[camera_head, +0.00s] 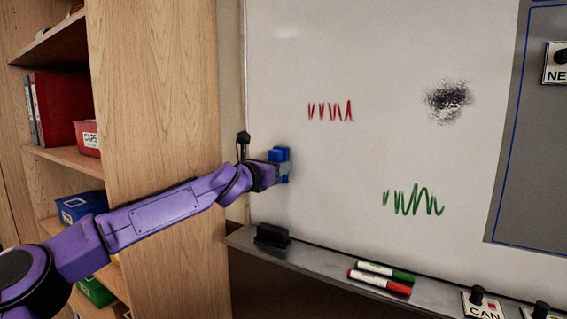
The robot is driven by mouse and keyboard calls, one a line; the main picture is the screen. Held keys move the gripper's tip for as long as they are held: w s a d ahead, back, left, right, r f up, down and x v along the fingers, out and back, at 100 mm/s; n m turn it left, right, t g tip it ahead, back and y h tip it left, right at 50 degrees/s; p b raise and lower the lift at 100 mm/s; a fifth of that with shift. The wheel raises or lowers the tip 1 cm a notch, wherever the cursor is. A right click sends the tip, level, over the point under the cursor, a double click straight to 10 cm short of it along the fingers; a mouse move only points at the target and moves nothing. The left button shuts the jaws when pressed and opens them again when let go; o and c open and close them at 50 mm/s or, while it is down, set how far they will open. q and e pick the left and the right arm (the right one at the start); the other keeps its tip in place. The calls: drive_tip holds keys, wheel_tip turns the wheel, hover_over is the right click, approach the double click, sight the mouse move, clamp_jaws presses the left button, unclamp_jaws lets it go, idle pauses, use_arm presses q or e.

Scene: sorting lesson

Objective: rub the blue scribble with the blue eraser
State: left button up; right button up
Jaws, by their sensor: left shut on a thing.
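My left gripper (279,168) is shut on the blue eraser (279,153) at the left part of the whiteboard (380,55). The eraser is close to the board's surface; I cannot tell whether it touches. The gripper hides part of the eraser and a small patch of board. No clear blue scribble shows. A red scribble (330,111) is to the upper right of the eraser. A green scribble (413,202) is lower right. A dark, speckled smudge (447,100) is at the upper right. My right gripper is not in view.
The ledge (325,270) below the board holds a black eraser (272,235), a green marker (384,271), a red marker (379,282) and a knobbed block labelled CAN (482,306). A wooden shelf (155,130) stands close on the left. A grey panel (535,150) is on the right.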

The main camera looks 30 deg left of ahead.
use_arm(q)
drive_tip(key=a+p, duration=0.5)
drive_tip(key=a, duration=0.1)
drive_tip(key=shift+w+a, duration=0.3)
drive_tip(key=shift+a, duration=0.1)
drive_tip(key=shift+s+a, duration=0.2)
drive_tip(key=shift+s, duration=2.7)
